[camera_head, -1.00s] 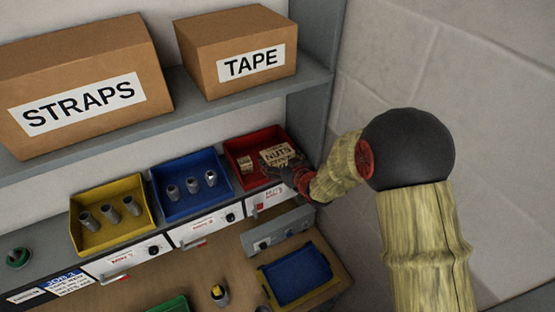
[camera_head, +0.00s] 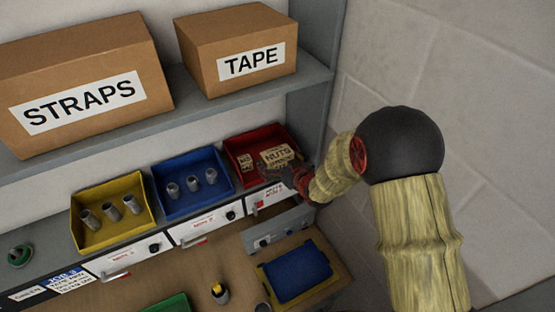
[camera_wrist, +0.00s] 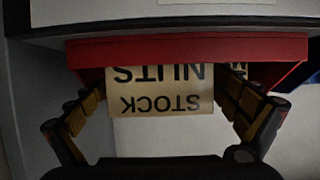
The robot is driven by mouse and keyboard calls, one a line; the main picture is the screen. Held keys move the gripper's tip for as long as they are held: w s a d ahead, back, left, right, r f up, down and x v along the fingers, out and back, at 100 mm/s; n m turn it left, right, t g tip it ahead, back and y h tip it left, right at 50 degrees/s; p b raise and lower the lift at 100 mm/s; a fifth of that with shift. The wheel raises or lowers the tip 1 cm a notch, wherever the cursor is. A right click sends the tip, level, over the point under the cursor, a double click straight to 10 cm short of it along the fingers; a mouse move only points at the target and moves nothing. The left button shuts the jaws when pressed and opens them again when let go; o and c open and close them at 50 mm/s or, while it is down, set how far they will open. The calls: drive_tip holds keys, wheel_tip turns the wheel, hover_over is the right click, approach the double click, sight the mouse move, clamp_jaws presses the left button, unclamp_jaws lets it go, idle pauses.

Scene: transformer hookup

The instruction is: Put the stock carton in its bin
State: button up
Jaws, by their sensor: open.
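The stock carton (camera_head: 277,156) is a tan box printed NUTS STOCK. In the head view it is at the red bin (camera_head: 231,155), on its right side and near its front edge. My gripper (camera_head: 290,174) reaches it from the front right. In the wrist view the carton (camera_wrist: 160,88) stands between the open fingers of my gripper (camera_wrist: 165,95), in front of the red bin (camera_wrist: 180,46). Gaps show between fingers and carton. I cannot tell whether the carton rests fully on the bin floor.
A smaller tan box (camera_head: 245,162) lies in the red bin. The blue bin (camera_head: 190,202) and yellow bin (camera_head: 96,241) hold grey cylinders. A shelf with the TAPE carton (camera_head: 221,74) and STRAPS carton (camera_head: 40,140) is above. A wall (camera_head: 470,110) is at right.

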drive_tip(key=shift+r, duration=0.2)
drive_tip(key=b+v, duration=0.1)
drive_tip(key=v, duration=1.1)
drive_tip(key=shift+b, duration=0.3)
drive_tip(key=s+d+r+m+g+h, duration=0.25)
drive_tip(key=s+d+r+h, duration=0.35)
drive_tip(key=s+d+r, duration=0.35)
drive_tip(key=s+r+m+g, duration=0.1)
drive_tip(key=s+r+g, duration=0.1)
drive_tip(key=s, duration=0.7)
drive_tip(key=s+a+r+m+g, duration=0.1)
drive_tip(key=s+r, duration=0.3)
drive_tip(key=s, duration=0.5)
drive_tip(key=shift+s+r+g+y, duration=0.3)
drive_tip(key=shift+s+g+y, duration=0.1)
drive_tip(key=shift+g, duration=0.25)
